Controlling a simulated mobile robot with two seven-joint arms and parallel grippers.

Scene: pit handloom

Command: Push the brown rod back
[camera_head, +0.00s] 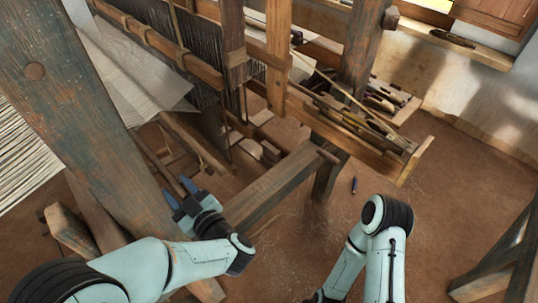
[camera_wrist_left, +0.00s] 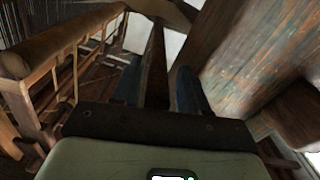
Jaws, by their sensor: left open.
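The brown rod (camera_head: 160,163) is a thin bar at the lower left of the loom, running from upper left down toward my left gripper. My left gripper (camera_head: 180,191) is open, with its two blue fingers pointing up at the rod's near end. In the left wrist view a dark brown bar (camera_wrist_left: 155,65), which looks like the rod, extends away between the spread fingers of the left gripper (camera_wrist_left: 158,88). I cannot tell whether the fingers touch it. My right forearm shows at the lower middle of the head view, but its gripper is out of frame.
A thick weathered post (camera_head: 85,120) stands close left of my left arm. A wooden beam (camera_head: 275,187) lies to the right of the gripper. A wooden tray of tools (camera_head: 345,125) is farther right. A bare floor patch (camera_head: 440,215) is clear at right.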

